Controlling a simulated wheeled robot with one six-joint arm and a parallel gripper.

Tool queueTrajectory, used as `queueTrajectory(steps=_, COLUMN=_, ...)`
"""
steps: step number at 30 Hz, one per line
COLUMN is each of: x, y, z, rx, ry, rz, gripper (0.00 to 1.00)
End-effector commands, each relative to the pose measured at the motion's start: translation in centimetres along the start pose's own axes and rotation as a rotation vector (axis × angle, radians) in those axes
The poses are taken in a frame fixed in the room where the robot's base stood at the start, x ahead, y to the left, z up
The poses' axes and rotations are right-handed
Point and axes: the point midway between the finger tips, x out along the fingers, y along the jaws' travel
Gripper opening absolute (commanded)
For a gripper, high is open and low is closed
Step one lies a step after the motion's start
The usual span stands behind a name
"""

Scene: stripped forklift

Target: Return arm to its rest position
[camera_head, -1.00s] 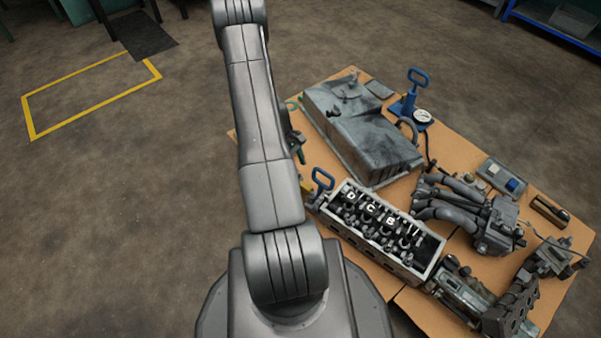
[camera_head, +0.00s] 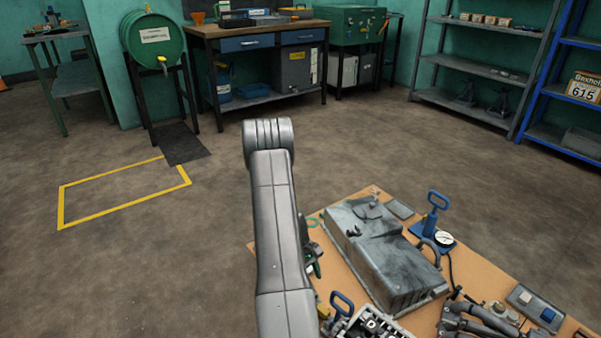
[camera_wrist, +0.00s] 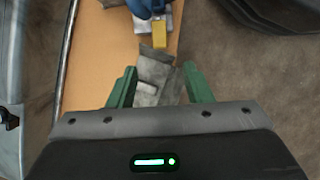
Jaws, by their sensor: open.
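My arm (camera_head: 278,230) rises through the middle of the head view and is bent at its upper joint. My gripper (camera_wrist: 160,82) shows in the wrist view with its two green fingers spread apart. A grey metal piece (camera_wrist: 158,66) shows between and beyond the fingers, with no finger closed on it. In the head view the gripper is mostly hidden behind my arm; only a small dark and green part shows at the arm's right side.
A brown board (camera_head: 345,282) on the right bears a grey metal cover (camera_head: 385,255), a blue-handled gauge tool (camera_head: 432,225) and engine parts. Beyond stand a green barrel (camera_head: 152,40), a workbench (camera_head: 260,33) and shelves (camera_head: 480,65). The floor left of my arm is open.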

Motion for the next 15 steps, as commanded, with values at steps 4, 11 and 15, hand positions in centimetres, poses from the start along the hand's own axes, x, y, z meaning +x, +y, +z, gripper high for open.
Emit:
queueTrajectory(steps=4, x=3.4, y=0.0, z=0.0, rx=0.0, ry=-0.003, rz=-0.002, gripper=0.45)
queueTrajectory(steps=11, x=8.0, y=0.0, z=0.0, rx=0.001, ry=-0.004, rz=-0.003, gripper=0.45)
queueTrajectory(steps=15, x=10.5, y=0.0, z=0.1, rx=0.001, ry=-0.004, rz=-0.003, gripper=0.45)
